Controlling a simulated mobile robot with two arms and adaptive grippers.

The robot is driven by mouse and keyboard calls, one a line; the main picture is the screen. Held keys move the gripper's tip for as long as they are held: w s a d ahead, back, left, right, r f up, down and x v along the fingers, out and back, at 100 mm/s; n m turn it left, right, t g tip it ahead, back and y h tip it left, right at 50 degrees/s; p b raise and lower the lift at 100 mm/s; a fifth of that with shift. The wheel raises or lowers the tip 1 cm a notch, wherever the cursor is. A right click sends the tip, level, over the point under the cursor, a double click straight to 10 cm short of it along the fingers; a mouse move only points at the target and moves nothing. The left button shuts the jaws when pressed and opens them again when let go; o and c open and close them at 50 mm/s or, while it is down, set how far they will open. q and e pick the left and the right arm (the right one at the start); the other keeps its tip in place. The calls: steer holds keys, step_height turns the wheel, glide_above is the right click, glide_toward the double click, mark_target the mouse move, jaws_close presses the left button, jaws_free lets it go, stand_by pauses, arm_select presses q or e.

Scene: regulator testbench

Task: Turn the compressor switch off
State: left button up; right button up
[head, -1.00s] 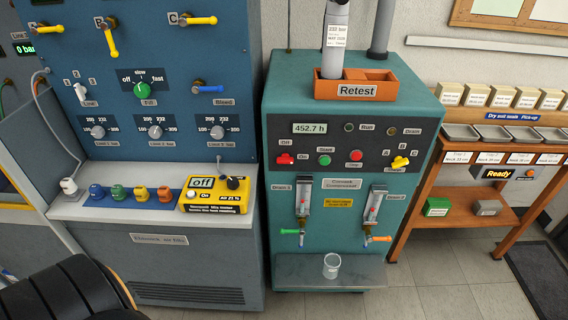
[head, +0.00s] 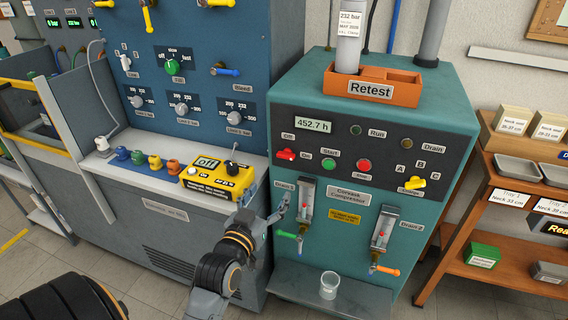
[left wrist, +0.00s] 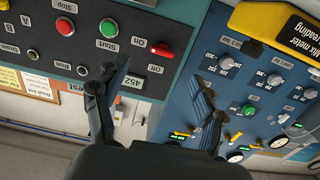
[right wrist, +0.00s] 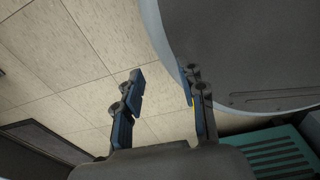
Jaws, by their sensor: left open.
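The compressor switch is a red rotary handle (head: 286,155) at the upper left of the teal compressor panel (head: 340,160). Its handle lies sideways, toward the On label, with the Off label above it. In the left wrist view the panel is upside down and the red switch (left wrist: 160,50) shows beyond the fingers. My left gripper (head: 280,207) is open and empty, below the switch and apart from it, near the Drain 1 gauge. Its fingers are spread in the left wrist view (left wrist: 155,80). My right gripper (right wrist: 162,80) is open and empty above the floor; the head view does not show it.
A green start button (head: 329,165) and red stop button (head: 363,166) sit right of the switch. A yellow selector (head: 414,183) is farther right. The yellow mix meter (head: 211,180) stands left on the blue bench.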

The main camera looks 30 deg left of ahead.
mark_target(284, 156)
arm_select(q)
steer(key=x, duration=0.4)
steer(key=r+x, duration=0.1)
steer(key=x, duration=0.3)
steer(key=a+r+p+x, duration=0.1)
steer(key=x, duration=0.4)
steer(key=shift+r, duration=0.1)
steer(key=c, duration=1.2)
